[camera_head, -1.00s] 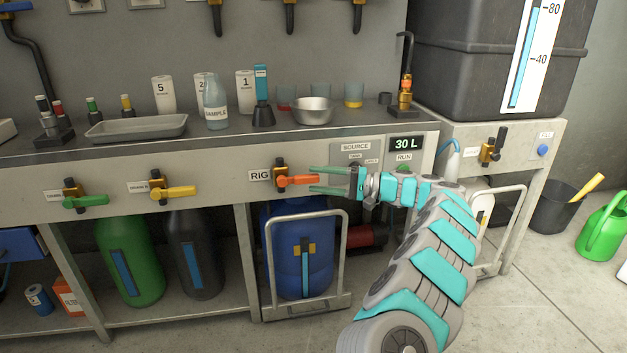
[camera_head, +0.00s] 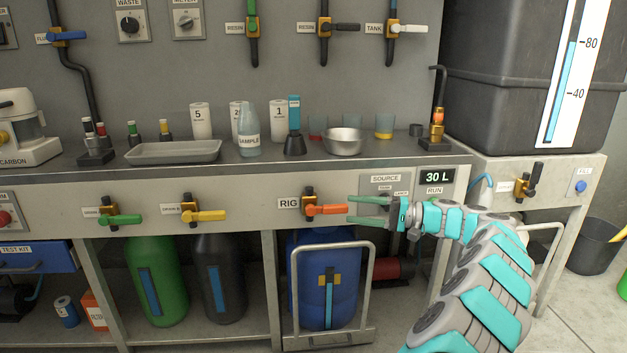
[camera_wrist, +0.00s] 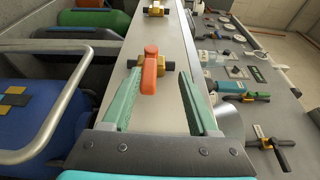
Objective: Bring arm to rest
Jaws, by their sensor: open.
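My gripper (camera_head: 350,210) is open in front of the bench's front panel, just right of the orange RIG valve handle (camera_head: 327,210). Its two green fingers point left toward the handle. In the wrist view the orange handle (camera_wrist: 150,72) shows ahead, in line with the space between the fingers (camera_wrist: 160,95). Nothing is held. In the head view the finger tips are close to the handle's end; I cannot tell whether they touch it. My arm reaches in from the lower right.
The bench top carries a tray (camera_head: 174,152), a sample bottle (camera_head: 248,132) and a metal bowl (camera_head: 344,142). Below stands a blue tank (camera_head: 308,260) behind a metal frame (camera_head: 294,290). Green (camera_head: 121,220) and yellow (camera_head: 205,215) valve handles sit left. Open floor lies lower right.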

